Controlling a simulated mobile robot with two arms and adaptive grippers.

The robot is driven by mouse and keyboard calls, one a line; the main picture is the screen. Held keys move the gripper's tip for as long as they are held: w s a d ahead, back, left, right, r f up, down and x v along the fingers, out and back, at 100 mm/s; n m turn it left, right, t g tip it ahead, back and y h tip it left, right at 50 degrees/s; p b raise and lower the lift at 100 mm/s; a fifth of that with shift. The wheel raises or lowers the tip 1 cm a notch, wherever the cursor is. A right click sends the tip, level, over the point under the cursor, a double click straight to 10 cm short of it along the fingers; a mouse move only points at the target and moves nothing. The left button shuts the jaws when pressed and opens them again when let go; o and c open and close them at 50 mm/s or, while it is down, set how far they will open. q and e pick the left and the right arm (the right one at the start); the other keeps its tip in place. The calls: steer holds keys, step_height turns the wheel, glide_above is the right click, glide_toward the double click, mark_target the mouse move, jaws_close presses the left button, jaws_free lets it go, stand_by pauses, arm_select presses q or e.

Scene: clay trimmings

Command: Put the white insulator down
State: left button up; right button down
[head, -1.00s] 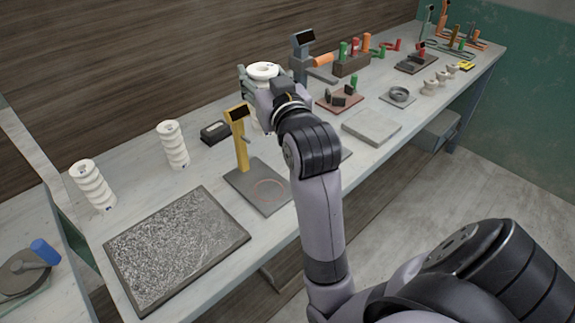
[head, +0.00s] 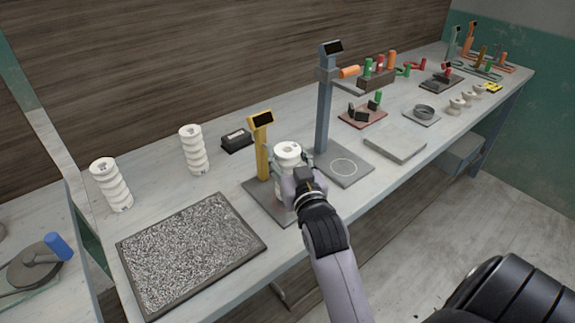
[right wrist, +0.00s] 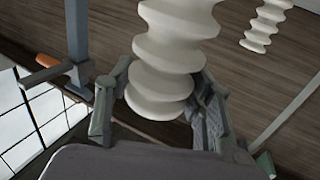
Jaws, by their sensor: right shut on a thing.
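My right gripper (head: 289,172) is shut on a white ribbed insulator (head: 287,152), which stands about upright in it. The insulator is over the dark base plate (head: 258,194) of the yellow gauge (head: 262,145), just right of its post. The gripper hides the insulator's lower part, so I cannot tell whether it touches the plate. In the right wrist view the insulator (right wrist: 170,55) sits between both fingers (right wrist: 158,112). Two similar white insulators stand on the bench at the left, one nearer (head: 111,186) and one farther back (head: 193,150). My left gripper is not in view.
A blue-grey gauge (head: 324,110) stands just right, its plate (head: 345,168) bare with a white ring. A speckled dark-framed slab (head: 190,250) lies front left. A black box (head: 236,140) sits behind. A grey block (head: 394,143) and several small tools lie farther right.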

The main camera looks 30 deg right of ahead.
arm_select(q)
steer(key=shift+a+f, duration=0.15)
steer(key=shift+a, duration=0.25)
arm_select(e)
steer(key=shift+f, duration=1.15)
steer(key=shift+f, duration=0.1)
steer(key=c, duration=0.8)
jaws_free()
steer(key=shift+o, duration=0.2)
